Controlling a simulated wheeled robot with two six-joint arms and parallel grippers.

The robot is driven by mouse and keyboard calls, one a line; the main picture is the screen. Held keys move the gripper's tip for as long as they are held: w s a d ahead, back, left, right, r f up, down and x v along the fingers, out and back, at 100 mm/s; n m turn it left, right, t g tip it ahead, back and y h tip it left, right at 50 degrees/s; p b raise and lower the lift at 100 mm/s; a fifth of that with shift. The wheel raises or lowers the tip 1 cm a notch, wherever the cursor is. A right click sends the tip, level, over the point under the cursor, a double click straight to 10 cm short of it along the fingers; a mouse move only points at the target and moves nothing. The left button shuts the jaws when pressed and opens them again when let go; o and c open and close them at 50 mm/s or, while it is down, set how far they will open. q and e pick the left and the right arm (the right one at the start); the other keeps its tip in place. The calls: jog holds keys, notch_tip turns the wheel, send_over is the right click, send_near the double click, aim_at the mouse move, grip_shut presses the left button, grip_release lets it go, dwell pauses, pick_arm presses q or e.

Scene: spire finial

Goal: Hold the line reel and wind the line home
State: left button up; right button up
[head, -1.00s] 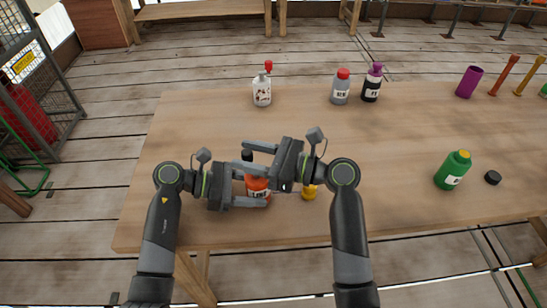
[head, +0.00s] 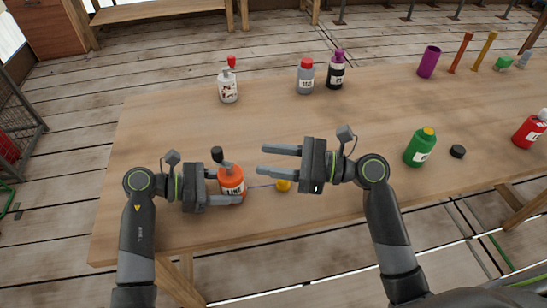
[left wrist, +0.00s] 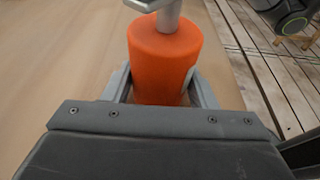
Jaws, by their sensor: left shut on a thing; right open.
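The orange line reel (head: 232,180), labelled "LINE", is upright at the table's near left. My left gripper (head: 238,187) is shut around its body. A crank with a black knob (head: 216,153) is on its top; in the left wrist view a grey crank arm (left wrist: 165,12) rises from the orange reel (left wrist: 163,60). A thin line (head: 260,186) runs right from the reel to a small yellow piece (head: 283,186) on the table. My right gripper (head: 264,160) is open and empty, right of the reel and clear of the crank.
Behind stand a white bottle (head: 228,88), a grey bottle (head: 305,80) and a purple-capped bottle (head: 336,73). To the right are a green bottle (head: 419,150), a black cap (head: 457,151) and a red container (head: 531,129). The table's middle (head: 270,120) is clear.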

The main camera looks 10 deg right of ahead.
jog(key=n+g+y, duration=0.1)
jog(key=n+g, duration=0.5)
jog(key=g, duration=0.3)
send_near(216, 149)
jog(key=a, duration=0.6)
jog(key=s+a, duration=0.1)
jog(key=a, duration=0.3)
jog(key=shift+s+f, duration=0.1)
jog(key=shift+f, duration=0.2)
jog(key=shift+d, duration=0.1)
grip_shut()
